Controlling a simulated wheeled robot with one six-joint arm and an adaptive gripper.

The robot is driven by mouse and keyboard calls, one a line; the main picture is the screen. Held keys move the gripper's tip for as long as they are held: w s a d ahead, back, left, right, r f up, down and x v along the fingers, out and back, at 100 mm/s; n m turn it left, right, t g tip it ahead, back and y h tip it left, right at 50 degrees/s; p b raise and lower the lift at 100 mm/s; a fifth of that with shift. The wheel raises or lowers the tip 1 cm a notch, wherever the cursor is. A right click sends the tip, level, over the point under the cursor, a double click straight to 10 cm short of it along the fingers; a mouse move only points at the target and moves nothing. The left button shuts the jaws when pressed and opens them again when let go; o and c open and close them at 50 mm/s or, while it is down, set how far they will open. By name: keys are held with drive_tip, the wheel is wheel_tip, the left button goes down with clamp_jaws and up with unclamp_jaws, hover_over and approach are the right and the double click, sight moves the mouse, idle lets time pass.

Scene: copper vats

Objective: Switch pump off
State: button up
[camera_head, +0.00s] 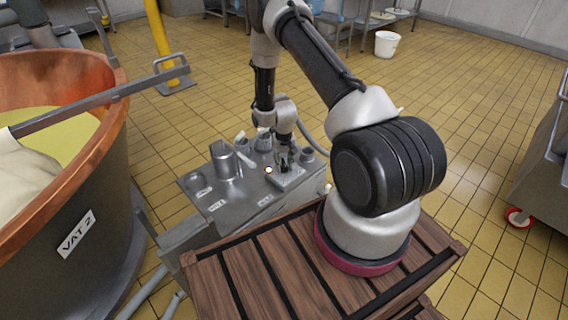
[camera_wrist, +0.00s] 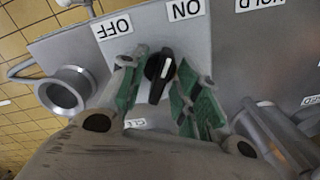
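A black rotary knob (camera_wrist: 157,72) with a white pointer mark sits on a grey plate in the wrist view. Its marked end leans up and right, toward the ON label (camera_wrist: 187,9); the OFF label (camera_wrist: 113,27) is to the left. Both labels appear upside down. My gripper (camera_wrist: 160,78) has its green-padded fingers on either side of the knob, apart, with narrow gaps visible. In the head view my gripper (camera_head: 285,163) is over the right part of the grey control console (camera_head: 240,206); the knob is not clear there.
A small lamp (camera_head: 268,170) glows on the console beside my gripper. A metal cylinder (camera_head: 224,160) stands on the console's left part; a round metal fitting (camera_wrist: 65,90) is left of the knob. The copper vat (camera_head: 112,150), labelled VAT 2, stands left.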

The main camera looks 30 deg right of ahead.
drive_tip(key=shift+c, duration=0.4)
clamp_jaws()
drive_tip(key=shift+n, duration=0.4)
drive_tip(key=n, duration=0.5)
drive_tip(key=shift+n, duration=0.3)
drive_tip(key=n, duration=0.5)
drive_tip(key=shift+n, duration=0.4)
drive_tip(key=shift+o, duration=0.4)
unclamp_jaws()
